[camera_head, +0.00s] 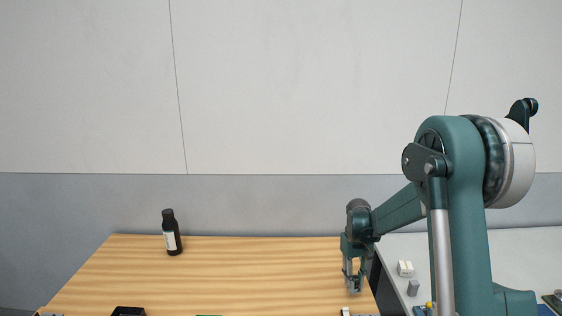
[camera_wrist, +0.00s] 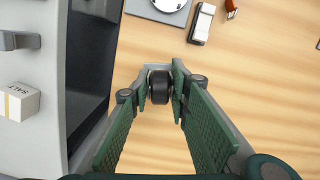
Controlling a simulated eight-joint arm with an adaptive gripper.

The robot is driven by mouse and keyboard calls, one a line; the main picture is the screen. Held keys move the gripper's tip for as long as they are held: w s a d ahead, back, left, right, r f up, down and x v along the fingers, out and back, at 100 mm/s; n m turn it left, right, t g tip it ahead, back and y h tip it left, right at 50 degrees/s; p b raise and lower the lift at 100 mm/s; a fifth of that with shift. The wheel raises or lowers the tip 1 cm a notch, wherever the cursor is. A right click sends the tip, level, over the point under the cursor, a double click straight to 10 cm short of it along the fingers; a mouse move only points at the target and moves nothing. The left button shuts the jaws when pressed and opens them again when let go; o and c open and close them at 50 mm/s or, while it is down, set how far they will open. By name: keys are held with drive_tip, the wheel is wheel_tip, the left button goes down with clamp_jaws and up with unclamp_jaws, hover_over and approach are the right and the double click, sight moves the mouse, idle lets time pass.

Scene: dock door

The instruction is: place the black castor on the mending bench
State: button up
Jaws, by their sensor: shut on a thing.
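My gripper (camera_wrist: 160,95) is shut on the black castor (camera_wrist: 160,88), a dark wheel with a pale grey mount, held between the fingertips. In the head view my gripper (camera_head: 354,283) points down over the right end of a wooden top (camera_head: 230,270), perhaps the mending bench. The castor cannot be made out clearly in the head view. The wooden top also shows beneath the castor in the wrist view (camera_wrist: 255,90). Whether the castor touches the wood cannot be told.
A dark bottle (camera_head: 171,232) with a white label stands at the back left of the wood. A grey surface (camera_wrist: 30,130) lies to the right in the head view, with a white box (camera_wrist: 19,101). A white-and-black object (camera_wrist: 202,24) lies beyond the fingertips. The wood's middle is clear.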

drive_tip(key=a+m, duration=0.1)
drive_tip(key=a, duration=0.1)
drive_tip(key=s+a+f, duration=0.1)
drive_tip(key=a, duration=0.1)
drive_tip(key=a+m, duration=0.1)
drive_tip(key=a, duration=0.1)
drive_tip(key=shift+s+a+f+m+b, duration=0.1)
drive_tip(key=shift+s+f+m+b, duration=0.1)
drive_tip(key=shift+m+b, duration=0.1)
drive_tip(key=shift+w, duration=0.1)
